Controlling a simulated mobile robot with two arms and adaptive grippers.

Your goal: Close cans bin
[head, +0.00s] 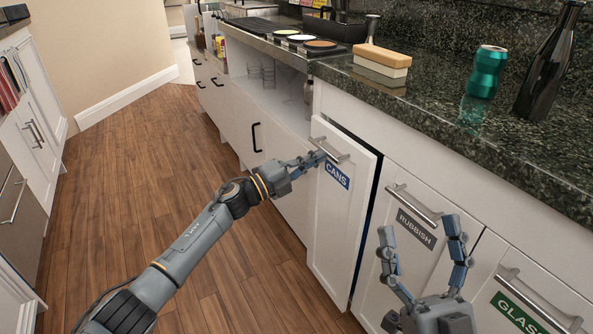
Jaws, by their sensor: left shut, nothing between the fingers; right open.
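The cans bin (338,225) is a white pull-out front with a blue CANS label and a metal bar handle. It stands out a little from the cabinet, with a dark gap along its right side. My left gripper (318,157) is shut and empty, at the front's upper left by the handle. I cannot tell whether it touches the front. My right gripper (425,226) is open and empty, in front of the RUBBISH bin (405,260).
The GLASS bin (535,290) is at the lower right. On the dark counter (450,115) are a sponge or brush block (382,60), a green can (487,72) and a dark bottle (548,62). The wooden floor (130,170) at left is clear.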

